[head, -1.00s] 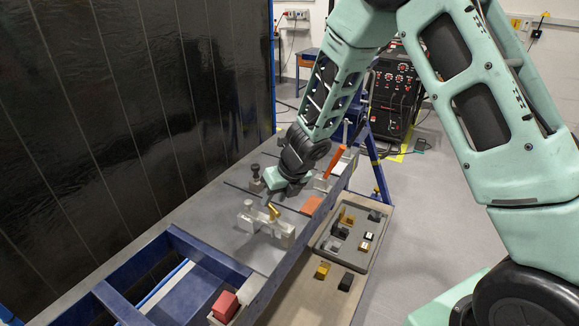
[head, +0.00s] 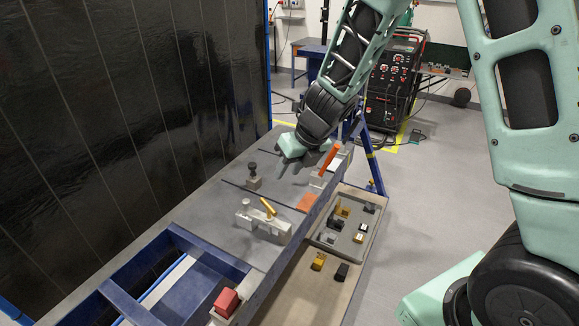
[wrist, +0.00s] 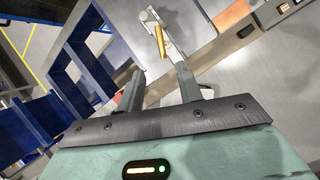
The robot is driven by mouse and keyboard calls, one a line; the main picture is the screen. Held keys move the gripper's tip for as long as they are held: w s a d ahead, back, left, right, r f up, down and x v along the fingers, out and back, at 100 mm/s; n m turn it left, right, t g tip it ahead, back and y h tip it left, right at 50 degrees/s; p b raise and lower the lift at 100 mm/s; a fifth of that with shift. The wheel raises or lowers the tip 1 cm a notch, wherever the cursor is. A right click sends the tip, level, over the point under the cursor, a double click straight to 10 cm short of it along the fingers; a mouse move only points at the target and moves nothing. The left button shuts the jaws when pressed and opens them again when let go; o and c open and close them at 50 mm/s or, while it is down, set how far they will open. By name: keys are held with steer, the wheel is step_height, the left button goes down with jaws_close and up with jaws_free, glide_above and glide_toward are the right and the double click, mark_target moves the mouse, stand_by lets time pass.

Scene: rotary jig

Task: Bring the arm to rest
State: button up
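My gripper (head: 275,180) hangs over the far part of the grey jig table (head: 212,215), away from the gold-handled clamp. In the wrist view its two fingers (wrist: 158,72) stand apart with nothing between them. The clamp's gold handle (head: 268,207) sits tilted over its pale metal blocks; it also shows in the wrist view (wrist: 160,42), beyond the fingertips. My arm reaches down from the upper right. I cannot tell the exact height of the fingertips above the table.
An orange-handled clamp (head: 329,158) and a dark knob on a block (head: 253,178) stand near the gripper. A red block (head: 226,302) sits at the near end. A tray (head: 333,248) with several small blocks lies to the right. Open floor lies beyond it.

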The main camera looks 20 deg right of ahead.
steer(key=s+a+f+m+g+b, duration=0.1)
steer(key=s+a+f+m+b, duration=0.2)
steer(key=s+m+b, duration=0.4)
steer(key=s+a+f+m+g+h+b, duration=0.1)
steer(key=s+a+f+m+b, duration=0.3)
steer(key=s+m, duration=0.8)
steer(key=s+a+f+m+g+h+b, duration=0.1)
steer(key=s+a+f+m+g+b, duration=0.1)
steer(key=s+f+m+b, duration=0.4)
steer(key=s+a+m+b, duration=0.1)
steer(key=s+m+b, duration=0.2)
steer(key=m, duration=0.2)
steer(key=shift+s+a+b, duration=0.15)
steer(key=shift+a+b, duration=0.1)
steer(key=shift+b, duration=0.1)
